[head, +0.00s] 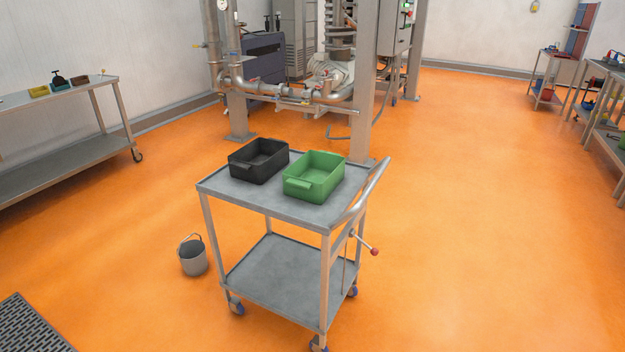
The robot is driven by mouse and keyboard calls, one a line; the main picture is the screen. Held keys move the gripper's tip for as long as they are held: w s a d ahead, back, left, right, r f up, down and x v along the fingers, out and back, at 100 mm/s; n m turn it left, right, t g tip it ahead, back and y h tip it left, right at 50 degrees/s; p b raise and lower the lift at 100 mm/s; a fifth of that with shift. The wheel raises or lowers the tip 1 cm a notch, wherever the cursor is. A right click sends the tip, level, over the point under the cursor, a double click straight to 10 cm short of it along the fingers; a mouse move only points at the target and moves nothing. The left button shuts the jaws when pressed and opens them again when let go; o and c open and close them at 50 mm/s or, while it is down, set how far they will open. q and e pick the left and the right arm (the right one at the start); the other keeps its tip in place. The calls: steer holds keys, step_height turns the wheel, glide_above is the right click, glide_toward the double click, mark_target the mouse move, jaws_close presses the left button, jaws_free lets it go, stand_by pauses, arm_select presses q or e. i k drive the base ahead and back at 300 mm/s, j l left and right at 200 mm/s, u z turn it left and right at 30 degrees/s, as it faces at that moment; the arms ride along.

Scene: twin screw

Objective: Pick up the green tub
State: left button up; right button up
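The green tub (327,168) is an open rectangular bin with a handle lip at its front left. It stands upright on the top shelf of a grey metal cart (240,192), on the right part of that shelf. It looks empty. A black tub (249,172) of similar shape stands close beside it on the left. Neither of my grippers shows in the head view.
The cart has a push handle (372,190) on its right and a bare lower shelf (275,272). A grey bucket (194,258) stands on the floor to its left. Pipework and a steel post (362,90) rise behind it.

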mark_target(312, 177)
steer(key=i+j+z, duration=0.4)
steer(key=i+j, duration=0.3)
steer(key=i, duration=0.1)
